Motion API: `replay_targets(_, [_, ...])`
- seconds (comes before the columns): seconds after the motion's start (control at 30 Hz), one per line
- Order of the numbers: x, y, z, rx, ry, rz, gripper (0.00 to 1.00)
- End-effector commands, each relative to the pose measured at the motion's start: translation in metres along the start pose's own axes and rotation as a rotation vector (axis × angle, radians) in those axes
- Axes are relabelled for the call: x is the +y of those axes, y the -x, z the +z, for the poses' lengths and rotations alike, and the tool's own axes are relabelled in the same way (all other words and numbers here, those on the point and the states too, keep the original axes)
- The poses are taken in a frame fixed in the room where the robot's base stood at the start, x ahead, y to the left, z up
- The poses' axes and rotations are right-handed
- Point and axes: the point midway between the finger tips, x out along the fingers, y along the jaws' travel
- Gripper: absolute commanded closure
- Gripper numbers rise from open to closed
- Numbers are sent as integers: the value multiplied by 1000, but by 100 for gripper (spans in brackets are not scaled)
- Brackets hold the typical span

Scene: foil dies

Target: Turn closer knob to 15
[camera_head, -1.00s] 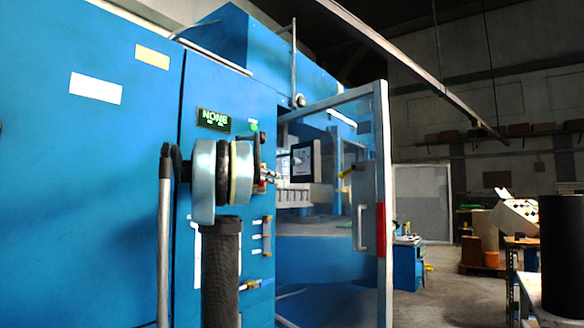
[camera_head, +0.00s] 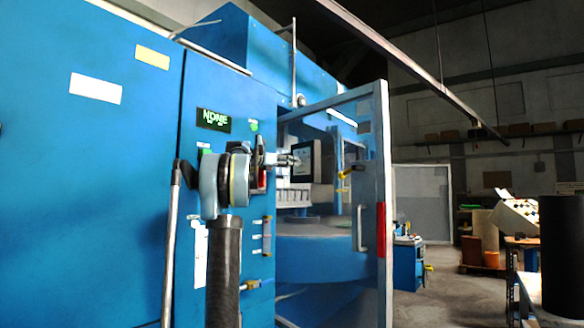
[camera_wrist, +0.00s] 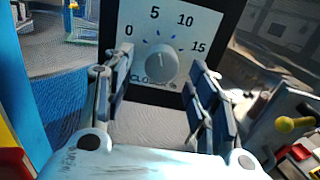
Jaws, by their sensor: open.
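The closer knob (camera_wrist: 157,66) is a round grey dial on a white panel with a black frame (camera_wrist: 205,20). The panel is marked 0, 5, 10 and 15 and labelled "CLOSER". The knob's light mark points roughly upward, near the 5 side of the scale. In the wrist view my gripper (camera_wrist: 153,88) is open, with one finger to the left of the knob and the other to the right. I cannot tell whether either finger touches it. In the head view my gripper (camera_head: 293,160) is beside a black-framed panel (camera_head: 303,161), and the knob is not discernible there.
A blue machine cabinet (camera_head: 120,200) fills the left, with a small display reading "NONE" (camera_head: 214,120). An open metal-framed door (camera_head: 382,200) stands right of my arm. In the wrist view, a yellow-knobbed lever (camera_wrist: 285,124) and red parts lie at lower right.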

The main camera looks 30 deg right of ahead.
Motion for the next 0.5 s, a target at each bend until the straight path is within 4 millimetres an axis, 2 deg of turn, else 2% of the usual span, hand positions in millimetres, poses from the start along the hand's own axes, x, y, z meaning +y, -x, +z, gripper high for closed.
replay_targets(0.1, [0,-18,0,0,0,-2,47])
replay_targets(0.2, [0,-28,0,0,0,0,47])
replay_targets(0.5, [0,-38,0,0,-1,0,47])
